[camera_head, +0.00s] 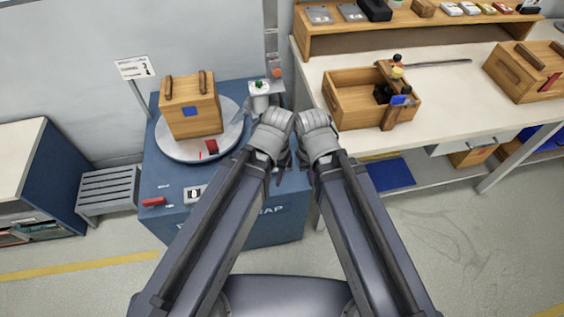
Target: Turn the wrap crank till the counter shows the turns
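A blue wrap stand (274,222) with partly hidden white lettering on its front stands left of centre. A grey round turntable (232,137) on it carries a wooden box (192,118) with a blue patch. A small white counter (195,193) with a dark window sits at the front; its figure is too small to read. A red handle (153,202) lies left of it. I cannot tell which part is the crank. My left gripper (277,160) and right gripper (304,160) are close together at the stand's right side; their fingers are mostly hidden behind my wrists.
A white sign (136,68) with a dark figure, perhaps a 3, stands behind the stand. A white cylinder with a green top (260,95) stands near a grey post (271,40). The workbench (450,100) at right holds an open wooden box (345,102). Floor at lower right is clear.

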